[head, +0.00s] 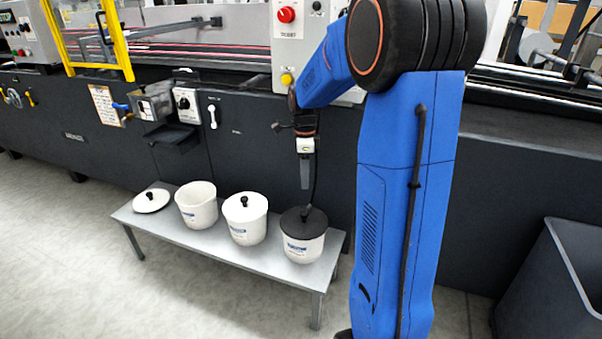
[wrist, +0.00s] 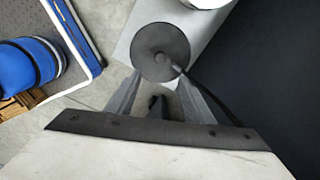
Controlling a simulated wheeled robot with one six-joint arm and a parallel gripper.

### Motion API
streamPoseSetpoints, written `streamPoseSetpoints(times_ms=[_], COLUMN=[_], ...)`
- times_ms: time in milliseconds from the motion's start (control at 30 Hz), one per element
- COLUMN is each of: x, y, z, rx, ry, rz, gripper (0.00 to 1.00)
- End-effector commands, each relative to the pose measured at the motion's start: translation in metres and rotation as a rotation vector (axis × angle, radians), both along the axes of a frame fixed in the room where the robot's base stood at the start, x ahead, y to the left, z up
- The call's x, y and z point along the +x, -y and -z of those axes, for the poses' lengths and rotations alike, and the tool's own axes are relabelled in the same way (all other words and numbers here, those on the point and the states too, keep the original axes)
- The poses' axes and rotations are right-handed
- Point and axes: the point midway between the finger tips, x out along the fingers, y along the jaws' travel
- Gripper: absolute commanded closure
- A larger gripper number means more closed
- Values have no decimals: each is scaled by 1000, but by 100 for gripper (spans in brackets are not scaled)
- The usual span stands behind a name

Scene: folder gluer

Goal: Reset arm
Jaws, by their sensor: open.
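My blue arm stands at the right of centre in the head view. My gripper (head: 305,178) hangs pointing down above the black-lidded pot (head: 303,247) at the right end of the low bench. In the wrist view my gripper (wrist: 157,90) is open and empty, its two fingers apart. The black lid (wrist: 160,50) with its knob lies ahead of the fingertips there. A gap shows between the fingers and the lid in the head view.
The grey bench (head: 270,262) also bears a white pot with a white lid (head: 245,208), an open white pot (head: 197,205) and a loose white lid (head: 152,200). The dark machine (head: 250,150) stands behind. A grey bin (head: 545,290) is at right. Floor in front is clear.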

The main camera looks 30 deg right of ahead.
Motion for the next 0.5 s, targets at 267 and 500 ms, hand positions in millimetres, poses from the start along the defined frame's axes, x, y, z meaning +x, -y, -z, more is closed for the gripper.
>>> streamPoseSetpoints(times_ms=[267,500], x=[-1,-27], y=[-1,-25], z=[-1,-25], rx=[-1,-16], ry=[2,42], rz=[-7,-203], gripper=[52,52])
